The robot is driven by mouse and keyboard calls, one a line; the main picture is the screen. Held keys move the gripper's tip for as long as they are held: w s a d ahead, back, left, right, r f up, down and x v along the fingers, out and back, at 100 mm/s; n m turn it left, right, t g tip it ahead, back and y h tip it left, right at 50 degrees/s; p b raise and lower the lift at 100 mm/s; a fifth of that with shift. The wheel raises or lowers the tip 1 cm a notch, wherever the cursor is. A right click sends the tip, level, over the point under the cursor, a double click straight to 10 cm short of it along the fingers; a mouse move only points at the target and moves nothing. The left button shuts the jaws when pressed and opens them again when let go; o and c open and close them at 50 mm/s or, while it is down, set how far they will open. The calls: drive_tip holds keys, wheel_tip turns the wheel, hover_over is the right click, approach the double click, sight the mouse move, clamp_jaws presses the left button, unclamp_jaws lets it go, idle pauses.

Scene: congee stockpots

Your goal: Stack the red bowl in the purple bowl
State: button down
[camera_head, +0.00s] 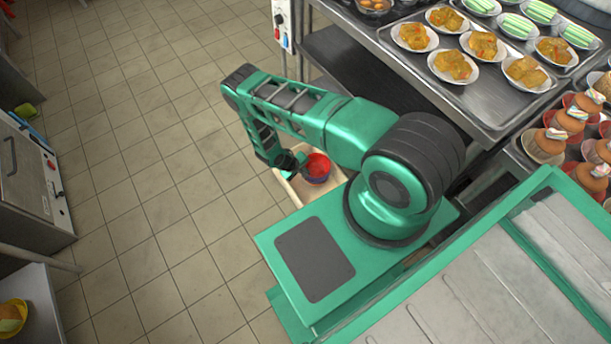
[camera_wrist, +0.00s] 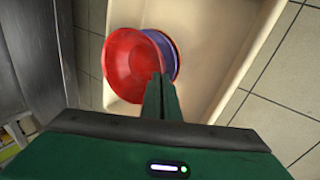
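The red bowl (camera_wrist: 128,58) fills much of the upper middle of the wrist view, its open side facing the camera. My gripper (camera_wrist: 160,82) is shut, with its fingertips together on the red bowl's lower right rim. The purple bowl (camera_wrist: 170,52) shows as a crescent behind the right side of the red bowl, and the rest of it is hidden. In the head view the red bowl (camera_head: 317,165) sits over the purple bowl (camera_head: 319,181), beside my gripper. I cannot tell whether the red bowl rests fully inside it.
A beige tray (camera_wrist: 225,55) lies under the bowls. Tiled floor to the left is free.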

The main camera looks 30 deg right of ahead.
drive_tip(key=shift+f, duration=1.95)
drive_tip(key=c, duration=2)
unclamp_jaws()
drive_tip(key=shift+c, duration=0.2)
drive_tip(key=v, duration=1.2)
